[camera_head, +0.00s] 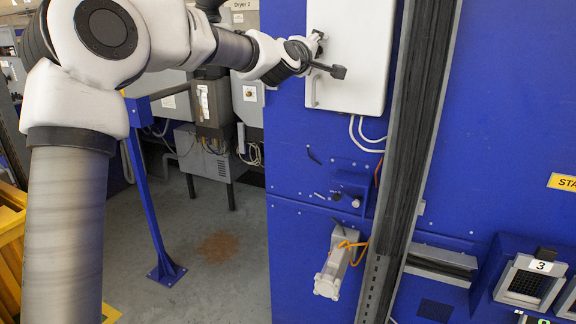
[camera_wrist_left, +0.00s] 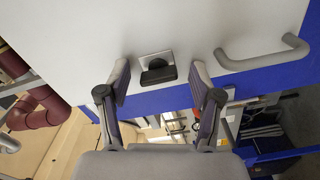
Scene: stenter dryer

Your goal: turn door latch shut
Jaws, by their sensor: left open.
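The door latch (camera_wrist_left: 157,74) is a small black knob on a square metal plate, set near the edge of a white cabinet door (camera_head: 350,55). In the left wrist view it sits between my left gripper's two open fingers, near their tips, with space visible on both sides. My left gripper (camera_head: 327,54) is open at the left edge of the door, and hides the latch in the head view. Whether the fingers touch the door I cannot tell. My right gripper is not in view.
A grey bar handle (camera_wrist_left: 262,52) is on the same door beside the latch, close to one finger; it shows below my gripper in the head view (camera_head: 314,91). A dark vertical rail (camera_head: 410,140) stands right of the door. Open floor (camera_head: 215,275) lies at lower left.

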